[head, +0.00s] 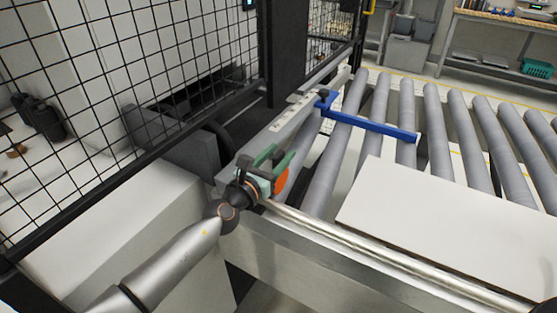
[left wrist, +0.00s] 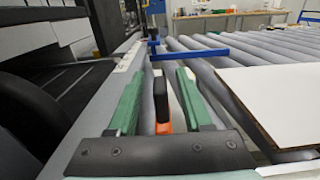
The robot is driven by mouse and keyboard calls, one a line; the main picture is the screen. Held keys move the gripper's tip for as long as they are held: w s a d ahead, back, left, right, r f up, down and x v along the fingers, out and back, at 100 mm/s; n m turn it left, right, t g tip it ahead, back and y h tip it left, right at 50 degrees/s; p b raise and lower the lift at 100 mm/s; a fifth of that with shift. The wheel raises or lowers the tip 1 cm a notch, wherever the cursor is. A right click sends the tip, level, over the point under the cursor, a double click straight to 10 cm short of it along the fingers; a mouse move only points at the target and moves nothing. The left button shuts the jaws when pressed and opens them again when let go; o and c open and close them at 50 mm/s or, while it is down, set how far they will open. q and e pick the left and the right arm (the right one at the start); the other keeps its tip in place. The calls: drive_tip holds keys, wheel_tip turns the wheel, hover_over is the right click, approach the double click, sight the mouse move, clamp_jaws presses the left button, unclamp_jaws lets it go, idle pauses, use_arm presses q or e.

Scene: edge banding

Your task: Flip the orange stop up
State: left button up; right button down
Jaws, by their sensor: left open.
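The orange stop (head: 281,182) sits at the near end of the rail beside the rollers, partly hidden by my left gripper (head: 277,156) in the head view. In the left wrist view, its orange part (left wrist: 164,128) shows low, just beyond the dark gripper body. A black bar reaches forward from it between the two green fingers. My left gripper (left wrist: 159,75) is open, with one finger on each side of the bar and a visible gap to each. I cannot tell whether the fingers touch the stop. My right gripper is not in view.
A blue bar (head: 375,127) on the rail reaches across the rollers (head: 322,172). A white panel (head: 440,222) lies on the rollers at right. A black mesh fence (head: 130,75) stands at left. A metal rod (head: 350,242) runs along the near edge.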

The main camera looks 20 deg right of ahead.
use_arm(q)
clamp_jaws()
idle(0.5)
idle(1.0)
